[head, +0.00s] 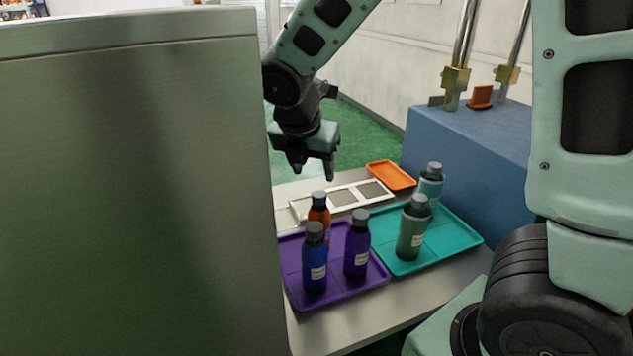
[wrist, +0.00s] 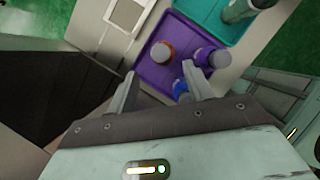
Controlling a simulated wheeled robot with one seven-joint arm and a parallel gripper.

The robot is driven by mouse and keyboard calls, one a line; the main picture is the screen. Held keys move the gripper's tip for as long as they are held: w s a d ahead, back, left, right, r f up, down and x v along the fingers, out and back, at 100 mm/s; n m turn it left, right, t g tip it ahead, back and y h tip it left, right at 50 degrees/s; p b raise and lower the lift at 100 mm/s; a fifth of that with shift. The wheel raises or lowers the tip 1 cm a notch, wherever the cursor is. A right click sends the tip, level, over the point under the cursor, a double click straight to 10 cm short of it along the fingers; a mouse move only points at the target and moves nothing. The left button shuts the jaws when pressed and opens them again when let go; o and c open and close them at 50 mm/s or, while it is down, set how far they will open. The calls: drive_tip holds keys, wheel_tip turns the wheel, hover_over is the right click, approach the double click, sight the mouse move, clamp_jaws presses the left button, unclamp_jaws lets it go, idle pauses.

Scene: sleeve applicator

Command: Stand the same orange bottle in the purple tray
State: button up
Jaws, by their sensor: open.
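The orange bottle (head: 319,216) with a grey cap stands upright in the far part of the purple tray (head: 291,262), partly hidden behind the blue bottle. In the wrist view the orange bottle (wrist: 162,52) is seen from above, inside the purple tray (wrist: 180,32). A blue bottle (head: 314,262) and a purple bottle (head: 357,247) also stand in that tray. My gripper (head: 313,170) is open and empty, pointing down above the far side of the tray, apart from the orange bottle's cap. In the wrist view its fingers are spread wide.
A teal tray (head: 460,231) to the right holds a green bottle (head: 412,232) and a teal bottle (head: 431,185). A white framed panel (head: 342,198) and a small orange tray (head: 391,175) lie behind. A blue block (head: 465,150) stands right; a large grey cabinet (head: 130,180) blocks the left.

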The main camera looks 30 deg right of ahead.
drive_tip(key=v, duration=0.2)
drive_tip(key=shift+s+a+r, duration=0.1)
drive_tip(key=shift+a+r, duration=0.05)
drive_tip(key=shift+r, duration=0.25)
idle(0.3)
